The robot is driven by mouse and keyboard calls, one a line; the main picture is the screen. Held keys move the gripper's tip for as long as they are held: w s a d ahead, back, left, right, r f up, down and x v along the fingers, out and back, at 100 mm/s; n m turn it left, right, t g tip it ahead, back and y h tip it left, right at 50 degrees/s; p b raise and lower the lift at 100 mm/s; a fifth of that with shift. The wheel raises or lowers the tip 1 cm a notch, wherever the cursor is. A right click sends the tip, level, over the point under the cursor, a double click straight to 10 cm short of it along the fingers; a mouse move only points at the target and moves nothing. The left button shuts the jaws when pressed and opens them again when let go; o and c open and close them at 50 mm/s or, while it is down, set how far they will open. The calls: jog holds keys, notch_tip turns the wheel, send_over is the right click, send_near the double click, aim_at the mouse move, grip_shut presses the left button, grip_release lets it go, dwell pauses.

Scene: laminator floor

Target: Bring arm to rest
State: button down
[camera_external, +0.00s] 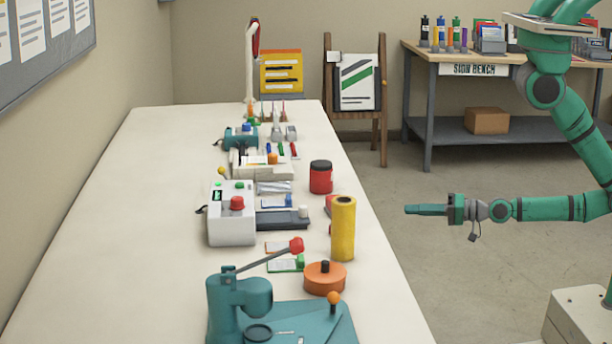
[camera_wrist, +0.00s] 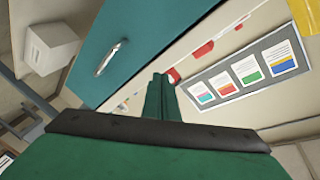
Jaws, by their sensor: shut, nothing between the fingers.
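My gripper (camera_external: 427,209) shows at the end of my green arm in the external view. It points left, level, in the air over the floor just right of the long white table (camera_external: 140,190). Its fingers are together and hold nothing. In the wrist view the green fingers (camera_wrist: 162,95) also show closed, with no object between them. My forearm extends to the right from the gripper, bends at an elbow and rises to the upper right.
On the table, a yellow roll (camera_external: 343,230), a red jar (camera_external: 321,177), a grey-white machine (camera_external: 231,215) and a teal lever press (camera_external: 240,305) stand near the gripper's side. The sign bench (camera_external: 475,70) is at the back right. Open floor lies between.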

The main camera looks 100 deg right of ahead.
jog(key=s+a+r+n+y, duration=0.4)
jog(key=s+a+n, duration=0.7)
jog(key=a+n, duration=0.3)
jog(key=shift+s+a+r+g+y, duration=0.2)
jog(key=shift+s+a+g+y, duration=0.15)
jog(key=shift+y, duration=0.55)
